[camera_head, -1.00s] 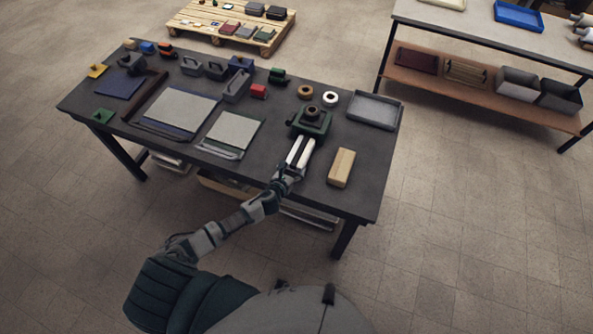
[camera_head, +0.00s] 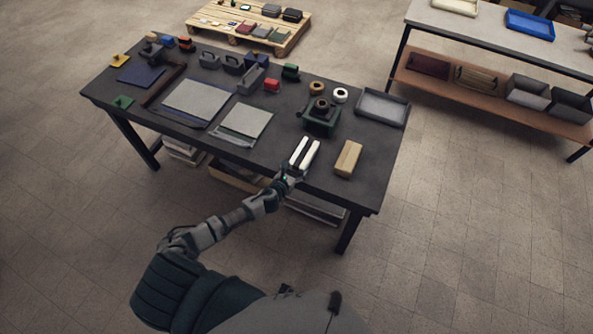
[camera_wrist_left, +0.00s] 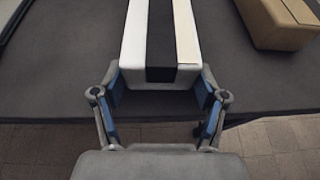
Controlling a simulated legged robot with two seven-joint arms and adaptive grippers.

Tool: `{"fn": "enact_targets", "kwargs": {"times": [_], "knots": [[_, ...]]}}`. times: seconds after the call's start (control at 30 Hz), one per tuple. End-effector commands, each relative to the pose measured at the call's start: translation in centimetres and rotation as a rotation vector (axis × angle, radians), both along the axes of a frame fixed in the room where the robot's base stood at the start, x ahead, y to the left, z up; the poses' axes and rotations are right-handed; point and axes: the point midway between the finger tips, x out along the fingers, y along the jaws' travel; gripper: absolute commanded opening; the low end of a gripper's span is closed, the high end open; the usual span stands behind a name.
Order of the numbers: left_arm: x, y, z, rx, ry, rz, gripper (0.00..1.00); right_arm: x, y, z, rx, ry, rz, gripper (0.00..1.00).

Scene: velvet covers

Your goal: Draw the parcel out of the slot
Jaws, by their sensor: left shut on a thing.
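A white parcel-like block with a black lengthwise band (camera_head: 304,154) lies near the front edge of the dark table. It also shows large in the left wrist view (camera_wrist_left: 160,40), its far end cut off by the frame top. My left gripper (camera_head: 291,174) is shut on its near end; blue finger pads (camera_wrist_left: 160,95) press on both sides. Behind it stands a dark green holder (camera_head: 320,120) with a dark ring on top. A small gap seems to lie between block and holder. I cannot make out the slot opening. My right gripper is not in view.
A tan box (camera_head: 348,158) lies close to the right of the block, also in the wrist view (camera_wrist_left: 280,22). A grey tray (camera_head: 382,108) is at the table's right end. Grey panels (camera_head: 246,122) lie to the left. The strip along the front edge is mostly clear.

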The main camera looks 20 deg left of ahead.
Motion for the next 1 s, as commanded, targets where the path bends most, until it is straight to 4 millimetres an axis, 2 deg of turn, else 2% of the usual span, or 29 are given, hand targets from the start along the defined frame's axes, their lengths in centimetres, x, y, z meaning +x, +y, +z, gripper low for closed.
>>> {"fn": "enact_targets", "kwargs": {"times": [0.1,0.13,0.2,0.23,0.67,0.77,1.0], "knots": [[-0.3,0.0,-0.5,0.005,0.01,0.0,0.23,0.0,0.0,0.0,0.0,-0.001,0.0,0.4],[-0.3,0.0,-0.5,0.005,0.01,0.001,0.77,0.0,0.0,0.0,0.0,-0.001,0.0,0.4],[-0.3,0.1,-0.5,0.005,0.009,0.001,0.95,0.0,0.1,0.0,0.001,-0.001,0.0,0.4],[-0.2,0.1,-0.5,0.004,0.009,0.002,1.0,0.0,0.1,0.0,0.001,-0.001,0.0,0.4],[-0.4,0.0,0.0,0.003,0.002,0.001,1.0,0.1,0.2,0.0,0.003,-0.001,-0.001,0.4],[-1.5,0.1,0.4,0.003,0.002,0.0,1.0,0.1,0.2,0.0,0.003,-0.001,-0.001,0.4],[-6.1,0.4,2.2,0.003,0.005,-0.002,1.0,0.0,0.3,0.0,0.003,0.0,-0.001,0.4]]}}
